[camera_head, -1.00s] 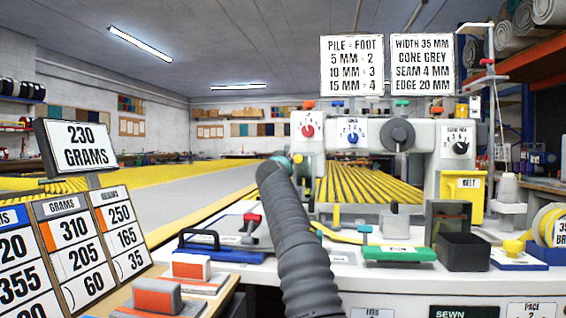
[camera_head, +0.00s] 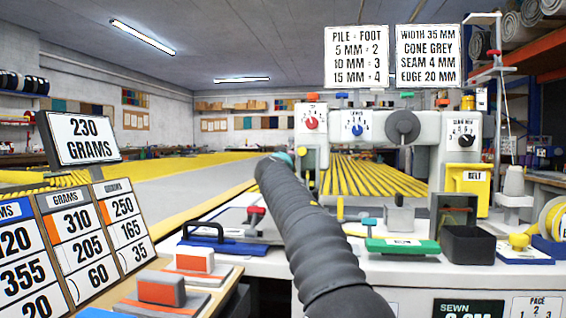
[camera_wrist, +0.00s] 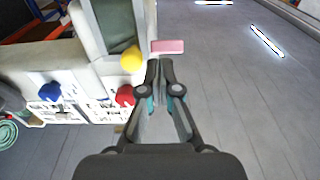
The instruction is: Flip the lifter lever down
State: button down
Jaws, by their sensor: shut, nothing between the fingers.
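The binding machine's white head (camera_head: 340,115) stands on the bench, with a red knob (camera_head: 311,123) and a blue knob (camera_head: 357,130). The wrist view shows it upside down, with the red knob (camera_wrist: 125,95) and blue knob (camera_wrist: 50,91) left of my gripper (camera_wrist: 160,68). My gripper is shut and empty. A flat pink-red tab (camera_wrist: 168,46) shows just beyond the fingertips, and a yellow ball (camera_wrist: 131,60) lies to their left. I cannot tell which of these belongs to the lifter lever, or whether the fingers touch the tab. My arm hides the gripper in the head view.
Number boards (camera_head: 80,240) stand at left. A yellow-edged rug (camera_head: 180,185) extends behind.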

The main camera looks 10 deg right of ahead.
jog(key=v, duration=0.8)
jog(key=shift+r, duration=0.3)
jog(key=s+d+f+g+p, duration=0.1)
jog(key=s+d+f+g, duration=0.1)
jog(key=s, duration=0.5)
jog(key=s+d+f+g+p, duration=0.1)
jog(key=s+d+f+g, duration=0.1)
jog(key=s+d+f, duration=0.2)
jog(key=s+d+f+g+p, duration=0.1)
jog(key=s+f, duration=0.4)
jog(key=s, duration=0.5)
jog(key=shift+s+d+g+p, duration=0.3)
jog(key=shift+d+g+p, duration=0.1)
jog(key=shift+d+g, duration=0.5)
jog(key=s+a+f+n+g+y+p, duration=0.1)
jog(key=s+a+f+g+y, duration=0.1)
jog(key=s+f, duration=0.8)
jog(key=s+a+f+n+g+y+p, duration=0.2)
jog(key=s+f, duration=0.8)
jog(key=s, duration=0.7)
jog(key=shift+s+a+f+n+g+y, duration=0.35)
jog(key=shift+a+g+y, duration=0.25)
jog(key=shift+g+y, duration=0.35)
